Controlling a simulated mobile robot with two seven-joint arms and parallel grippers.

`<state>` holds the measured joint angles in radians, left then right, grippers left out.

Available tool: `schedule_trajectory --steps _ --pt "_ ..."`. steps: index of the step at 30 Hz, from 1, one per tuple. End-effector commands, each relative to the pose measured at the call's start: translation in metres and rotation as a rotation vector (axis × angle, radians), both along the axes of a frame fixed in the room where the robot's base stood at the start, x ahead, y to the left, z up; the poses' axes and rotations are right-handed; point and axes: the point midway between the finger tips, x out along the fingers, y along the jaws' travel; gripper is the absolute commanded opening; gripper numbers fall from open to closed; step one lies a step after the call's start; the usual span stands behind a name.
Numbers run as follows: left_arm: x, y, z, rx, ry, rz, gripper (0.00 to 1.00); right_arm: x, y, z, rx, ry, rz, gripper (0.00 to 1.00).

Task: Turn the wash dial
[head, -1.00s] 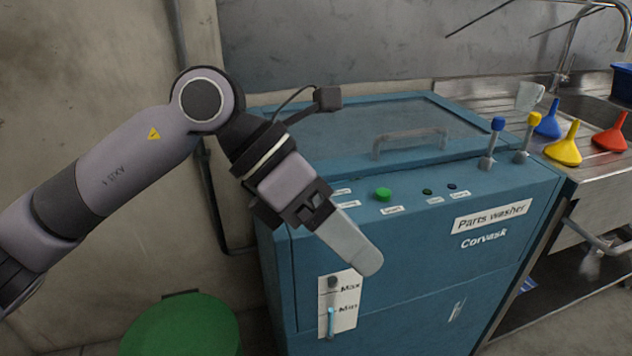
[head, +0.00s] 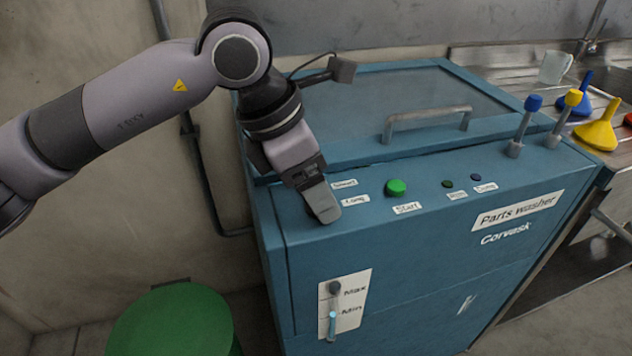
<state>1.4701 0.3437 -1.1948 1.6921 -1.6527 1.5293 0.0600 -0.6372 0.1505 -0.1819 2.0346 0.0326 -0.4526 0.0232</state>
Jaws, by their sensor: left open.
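The blue parts washer (head: 420,270) stands in the middle of the head view. On its sloped front panel, the labels "Short" (head: 344,183) and "Long" (head: 355,201) sit at the left end. The wash dial itself does not show; my left gripper (head: 324,206) covers the spot just left of these labels. The left gripper points down at the panel there. Its fingers overlap in this view, and I cannot tell whether they touch anything. My right gripper is not in view.
A green start button (head: 396,187) and two small lamps lie to the right on the panel. The lid has a grey handle (head: 428,120). Two valve levers, blue (head: 533,103) and yellow (head: 572,98), stand at the right. A green bin (head: 175,322) is at lower left.

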Motion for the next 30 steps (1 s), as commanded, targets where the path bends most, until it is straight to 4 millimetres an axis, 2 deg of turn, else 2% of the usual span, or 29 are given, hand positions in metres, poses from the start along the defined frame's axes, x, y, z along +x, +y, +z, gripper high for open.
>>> schedule_trajectory --steps 9,10,15,23,30 --pt "0.0006 -0.0022 -0.0051 0.0 0.0 -0.001 0.72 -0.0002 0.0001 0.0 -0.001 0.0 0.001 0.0" --pt "0.0006 -0.0022 -0.0051 0.0 0.0 0.0 0.69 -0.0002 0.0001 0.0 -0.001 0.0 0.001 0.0" --pt "0.0006 -0.0021 -0.005 0.0 0.0 0.0 0.16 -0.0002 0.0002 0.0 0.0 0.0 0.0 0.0" --pt "0.0008 -0.002 -0.0049 -0.001 0.001 -0.013 0.16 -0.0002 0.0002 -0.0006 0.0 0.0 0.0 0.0" --pt "0.0014 -0.0021 -0.0052 -0.002 0.002 -0.111 0.16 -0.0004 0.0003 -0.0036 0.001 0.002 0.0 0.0"
